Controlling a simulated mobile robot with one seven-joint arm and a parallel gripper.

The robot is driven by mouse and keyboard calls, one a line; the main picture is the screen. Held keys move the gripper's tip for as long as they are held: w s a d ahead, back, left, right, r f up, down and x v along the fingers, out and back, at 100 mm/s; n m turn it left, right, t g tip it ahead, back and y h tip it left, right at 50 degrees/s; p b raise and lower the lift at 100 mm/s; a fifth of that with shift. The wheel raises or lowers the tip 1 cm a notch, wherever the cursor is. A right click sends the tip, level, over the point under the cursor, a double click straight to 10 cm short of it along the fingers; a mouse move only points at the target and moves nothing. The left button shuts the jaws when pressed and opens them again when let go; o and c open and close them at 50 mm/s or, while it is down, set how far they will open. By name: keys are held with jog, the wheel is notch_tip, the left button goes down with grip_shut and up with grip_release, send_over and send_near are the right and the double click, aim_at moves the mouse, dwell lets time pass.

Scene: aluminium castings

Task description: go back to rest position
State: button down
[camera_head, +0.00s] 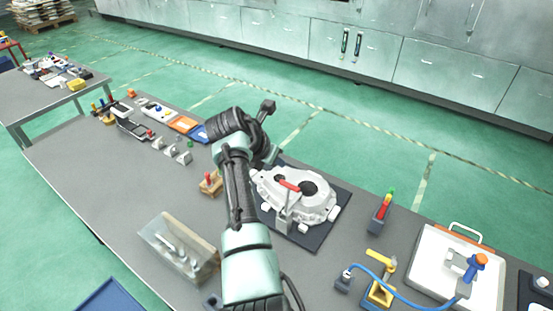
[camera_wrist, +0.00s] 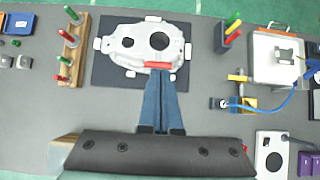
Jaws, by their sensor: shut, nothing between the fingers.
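My gripper (camera_wrist: 165,77) shows in the wrist view with its two blue fingers together and nothing between them. In that picture the fingertips overlap the near edge of a silver-grey casting (camera_wrist: 125,45), just below a red clamp handle (camera_wrist: 158,65). I cannot tell the height gap between them. In the head view the casting (camera_head: 310,205) lies on a dark square mat (camera_head: 335,217), with the red handle (camera_head: 289,185) over it. My arm rises from the bottom centre and bends left of the casting. The fingers cannot be made out there.
A clear open box (camera_head: 165,240) stands left of my arm, near a wooden peg block (camera_head: 208,187). Small parts line the far left bench.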

jog(key=shift+r, duration=0.3)
jog(key=s+a+r+m+t+y+b, duration=0.1)
jog(key=a+r+m+t+y+b, duration=0.1)
jog(key=r+m+t, duration=0.75)
jog(key=s+a+r+m+t+y+b, duration=0.15)
jog(key=r+m, duration=0.45)
jog(key=r, duration=0.9)
jog(key=s+r+m+t+b, duration=0.1)
jog(key=s+r+m+t, duration=0.4)
jog(key=s+r, duration=0.4)
jog(key=s+d+r+m+t+b, duration=0.1)
jog(key=s+r+m+t, duration=0.4)
jog(key=s, duration=1.1)
notch_tip(320, 180, up, 5)
jog(key=m+y, duration=0.1)
jog(key=m, duration=0.2)
jog(key=shift+s+d, duration=0.25)
jog(key=shift+d, duration=0.05)
jog(key=shift+r, duration=0.1)
